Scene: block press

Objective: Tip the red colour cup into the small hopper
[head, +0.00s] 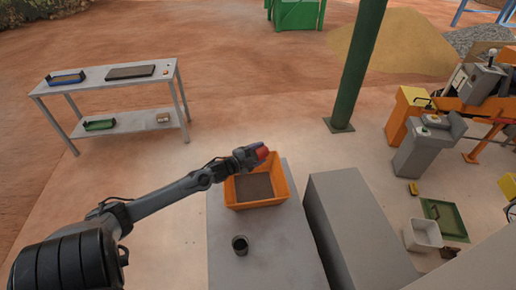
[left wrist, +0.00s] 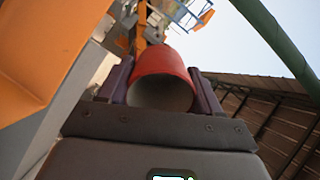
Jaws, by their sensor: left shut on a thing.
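The red cup (head: 262,152) is held by my left gripper (head: 252,157) over the far rim of the orange hopper (head: 243,205). The hopper stands on a grey stand, with a brown, level surface inside it. In the left wrist view, the red cup (left wrist: 163,62) sits between the two fingers, and a grey round end of it faces the camera. Whether anything is in the cup or falling from it cannot be told. The hopper's orange wall (left wrist: 20,85) shows at the left of that view. My right gripper is not in view.
A dark cup (head: 240,246) stands on the grey stand (head: 285,245), nearer than the hopper. A grey block (head: 350,225) is to the right. A green post (head: 355,65) rises beyond. A shelf table (head: 110,88) with trays is at the far left.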

